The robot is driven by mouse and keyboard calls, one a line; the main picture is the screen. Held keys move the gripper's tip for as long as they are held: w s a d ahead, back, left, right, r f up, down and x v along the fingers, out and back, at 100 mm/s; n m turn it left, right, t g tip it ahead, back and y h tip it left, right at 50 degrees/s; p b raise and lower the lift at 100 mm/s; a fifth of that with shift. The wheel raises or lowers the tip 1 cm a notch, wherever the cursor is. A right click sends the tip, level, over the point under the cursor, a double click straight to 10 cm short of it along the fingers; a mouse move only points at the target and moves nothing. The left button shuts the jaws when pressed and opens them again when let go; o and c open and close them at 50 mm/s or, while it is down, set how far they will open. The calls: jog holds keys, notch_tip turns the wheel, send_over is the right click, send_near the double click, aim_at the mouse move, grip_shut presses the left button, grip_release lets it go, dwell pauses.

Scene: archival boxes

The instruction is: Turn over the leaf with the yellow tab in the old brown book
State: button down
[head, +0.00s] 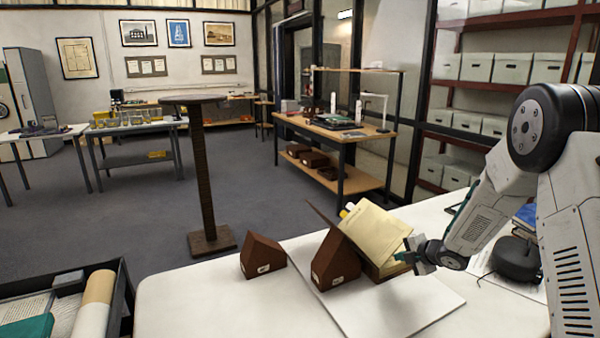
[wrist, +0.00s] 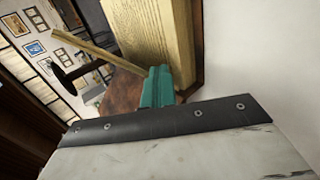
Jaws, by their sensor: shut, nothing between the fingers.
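The old brown book (head: 378,236) lies open on brown wedge supports, its cream pages sloping down to the right. A thin brown cover edge rises at its left. The yellow tab (head: 347,210) shows at the upper left edge of the pages. My gripper (head: 405,257) is at the lower right edge of the book, its green fingertips shut and empty. In the wrist view the green fingertips (wrist: 158,86) are together, close beside the page block (wrist: 146,40); I cannot tell whether they touch it. A thin tan strip slants off to the left there. The tab is not visible in that view.
A separate brown wedge (head: 262,256) stands left of the book on the white table (head: 185,285). A white board (head: 400,305) lies under the book. A dark tray (head: 122,300) with rolls is at the lower left.

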jog(key=shift+s+a+r, duration=0.2)
jog(key=shift+a+r, duration=0.2)
jog(key=shift+r, duration=0.25)
jog(key=shift+a, duration=0.1)
jog(key=shift+s+a+r, duration=0.25)
jog(key=shift+a+r, duration=0.2)
jog(key=shift+r, duration=0.1)
jog(key=shift+a, duration=0.1)
jog(key=shift+s+a+r, duration=0.3)
jog(key=shift+a+r, duration=0.1)
jog(key=shift+a, duration=0.1)
